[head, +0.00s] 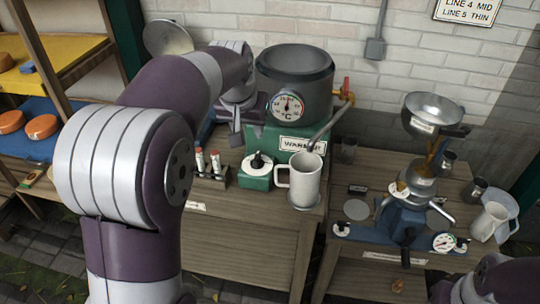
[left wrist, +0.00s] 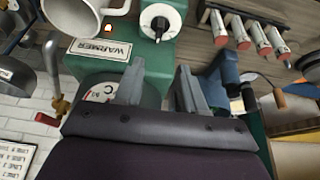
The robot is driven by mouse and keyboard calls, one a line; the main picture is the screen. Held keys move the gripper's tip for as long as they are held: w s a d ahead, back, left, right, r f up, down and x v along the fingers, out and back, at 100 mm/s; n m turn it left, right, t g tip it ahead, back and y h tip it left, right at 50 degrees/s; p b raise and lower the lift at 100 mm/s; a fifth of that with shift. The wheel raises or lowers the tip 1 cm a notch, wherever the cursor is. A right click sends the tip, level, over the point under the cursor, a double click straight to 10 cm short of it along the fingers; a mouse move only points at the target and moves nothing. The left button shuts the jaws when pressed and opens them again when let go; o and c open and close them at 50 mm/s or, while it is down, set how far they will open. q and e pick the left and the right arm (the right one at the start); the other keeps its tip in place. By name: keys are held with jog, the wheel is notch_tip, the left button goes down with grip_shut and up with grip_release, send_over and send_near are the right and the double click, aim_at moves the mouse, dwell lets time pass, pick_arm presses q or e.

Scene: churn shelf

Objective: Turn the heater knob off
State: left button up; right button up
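The heater is a green box labelled WARMER (head: 284,133) under a grey pot (head: 295,75) with a dial gauge. Its knob (head: 257,160) is black on a white round dial, on a small green block at the front. The knob also shows at the top of the left wrist view (left wrist: 160,25). My left gripper (left wrist: 160,88) is open with nothing between its fingers, apart from the knob.
A white mug (head: 304,182) stands just right of the knob, below the pot's spout. A rack with red-and-white tubes (head: 207,170) stands just left of the knob. A blue grinder-like machine (head: 408,205) and a white jug (head: 488,221) stand on the right table.

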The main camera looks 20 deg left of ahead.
aim_at(257, 156)
pick_arm(q)
jog(key=x, duration=1.3)
jog(key=shift+d+b, duration=0.15)
jog(key=shift+b, duration=0.2)
jog(key=shift+s, duration=0.1)
grip_shut()
